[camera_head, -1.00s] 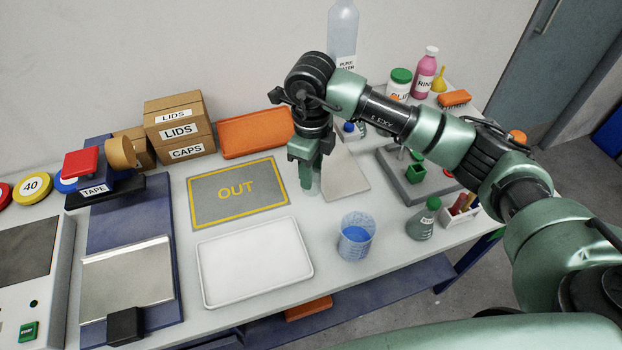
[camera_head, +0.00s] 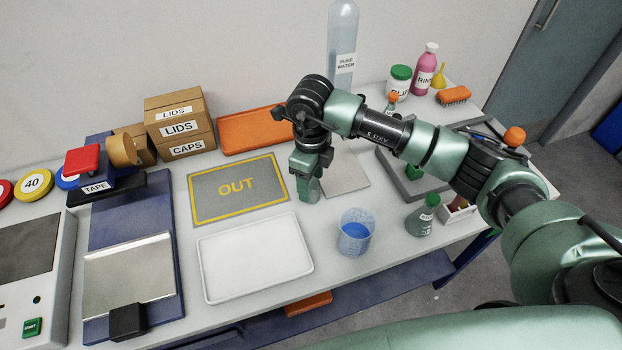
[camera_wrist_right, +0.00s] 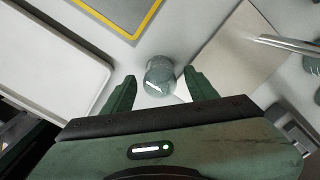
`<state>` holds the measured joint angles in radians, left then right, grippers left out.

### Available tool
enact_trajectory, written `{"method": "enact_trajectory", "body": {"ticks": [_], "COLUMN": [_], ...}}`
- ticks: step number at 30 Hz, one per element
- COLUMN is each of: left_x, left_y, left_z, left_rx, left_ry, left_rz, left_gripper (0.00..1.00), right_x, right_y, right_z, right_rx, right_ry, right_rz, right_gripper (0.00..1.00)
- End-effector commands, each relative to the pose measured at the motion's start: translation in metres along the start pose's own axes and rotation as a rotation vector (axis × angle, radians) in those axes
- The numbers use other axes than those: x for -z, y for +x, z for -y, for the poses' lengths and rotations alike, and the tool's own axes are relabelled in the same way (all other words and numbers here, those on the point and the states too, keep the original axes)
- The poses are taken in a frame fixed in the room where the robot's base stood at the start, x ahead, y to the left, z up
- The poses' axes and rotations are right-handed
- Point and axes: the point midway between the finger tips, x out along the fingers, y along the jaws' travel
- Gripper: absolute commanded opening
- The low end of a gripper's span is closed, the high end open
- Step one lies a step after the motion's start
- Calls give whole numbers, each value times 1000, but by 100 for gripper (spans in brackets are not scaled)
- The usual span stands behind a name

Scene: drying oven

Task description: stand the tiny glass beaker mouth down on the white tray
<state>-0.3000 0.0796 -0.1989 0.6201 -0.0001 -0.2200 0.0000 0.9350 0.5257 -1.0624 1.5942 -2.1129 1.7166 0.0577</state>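The tiny glass beaker (camera_wrist_right: 160,76) stands on the bench in the right wrist view, clear and small, with a white mark on its side. I cannot tell which way its mouth faces. My right gripper (camera_wrist_right: 160,92) is open, its two green fingers to either side of the beaker, which shows between and just past the fingertips. In the head view my right gripper (camera_head: 307,192) points down at the bench and hides the beaker. The white tray (camera_head: 256,260) is empty, to the left and nearer; it also shows in the right wrist view (camera_wrist_right: 45,50). My left gripper is out of view.
The grey OUT mat (camera_head: 237,190) lies behind the tray. A tall water bottle (camera_head: 342,45) stands behind my right arm. A flat pale plate (camera_head: 345,180) lies right of the gripper.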

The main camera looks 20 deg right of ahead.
Motion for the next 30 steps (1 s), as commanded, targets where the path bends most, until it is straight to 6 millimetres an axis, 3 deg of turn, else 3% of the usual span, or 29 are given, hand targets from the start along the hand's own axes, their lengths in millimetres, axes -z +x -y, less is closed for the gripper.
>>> {"method": "enact_trajectory", "body": {"ticks": [8,22,30], "left_x": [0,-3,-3], "left_y": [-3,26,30], "left_z": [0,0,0], "left_rx": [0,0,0], "left_ry": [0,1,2], "left_rz": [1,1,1], "left_gripper": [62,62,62], "right_x": [0,-1,0], "right_y": [-6,-97,-122], "right_z": [0,1,0], "right_rx": [1,3,0], "right_ry": [0,0,1], "right_rz": [2,4,0], "right_gripper": [58,58,58]}}
